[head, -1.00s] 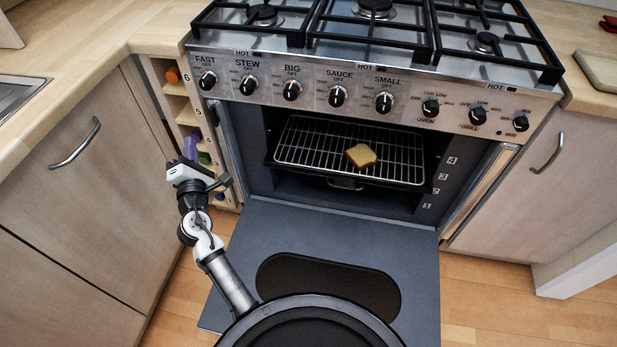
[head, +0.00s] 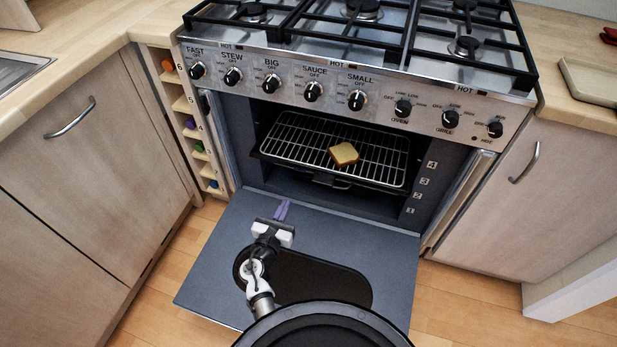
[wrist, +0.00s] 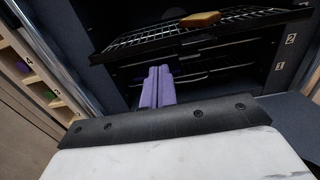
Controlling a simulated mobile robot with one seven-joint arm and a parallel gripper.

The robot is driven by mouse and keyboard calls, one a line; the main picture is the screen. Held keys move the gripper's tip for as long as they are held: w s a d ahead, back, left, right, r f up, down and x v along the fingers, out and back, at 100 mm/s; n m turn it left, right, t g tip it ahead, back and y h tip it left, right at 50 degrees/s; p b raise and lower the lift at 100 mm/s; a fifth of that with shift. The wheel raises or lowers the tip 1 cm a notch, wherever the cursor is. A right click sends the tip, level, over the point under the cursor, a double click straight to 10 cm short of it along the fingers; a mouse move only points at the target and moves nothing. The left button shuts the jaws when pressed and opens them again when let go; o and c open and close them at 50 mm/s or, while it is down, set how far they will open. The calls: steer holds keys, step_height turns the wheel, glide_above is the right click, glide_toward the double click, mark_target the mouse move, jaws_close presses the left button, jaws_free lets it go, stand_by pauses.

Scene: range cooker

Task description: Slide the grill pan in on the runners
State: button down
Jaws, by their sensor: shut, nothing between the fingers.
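The grill pan (head: 300,166) is a dark pan with a wire rack on top, inside the open oven. A slice of bread (head: 344,153) lies on the rack, right of its middle. The pan's front edge shows at the oven mouth with a handle (head: 332,181) below it. In the wrist view the rack (wrist: 150,38) and the bread (wrist: 201,19) are above and beyond my fingers. My gripper (head: 282,210), with purple fingers, is shut and empty. It is over the lowered door, in front of and below the pan, apart from it. The pan's contact with the runners is hidden.
The oven door (head: 360,235) is folded down in front, with a dark window. Shelf numbers (head: 424,180) run up the right side of the opening. A narrow rack of coloured items (head: 190,123) stands left of the cooker. Knobs and the hob are above.

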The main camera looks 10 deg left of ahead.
mark_target(317, 138)
steer(key=w+d+b, duration=0.1)
steer(key=w, duration=0.3)
steer(key=w+d+b, duration=0.1)
steer(key=w, duration=0.8)
steer(key=shift+w+d+b, duration=0.35)
steer(key=shift+d+b, duration=0.05)
steer(key=w+d+b, duration=0.1)
steer(key=w+b, duration=0.1)
steer(key=w, duration=0.3)
steer(key=w+d+b, duration=0.1)
steer(key=w+b, duration=0.2)
steer(key=w, duration=0.3)
steer(key=w+d+b, duration=0.1)
steer(key=w+b, duration=0.2)
steer(key=w, duration=0.2)
steer(key=shift+w+d+f, duration=0.15)
steer(key=shift+w, duration=0.05)
steer(key=shift+w+d+b, duration=0.1)
steer(key=shift+w+b, duration=0.2)
steer(key=shift+w+r, duration=0.1)
steer(key=shift+r, duration=0.3)
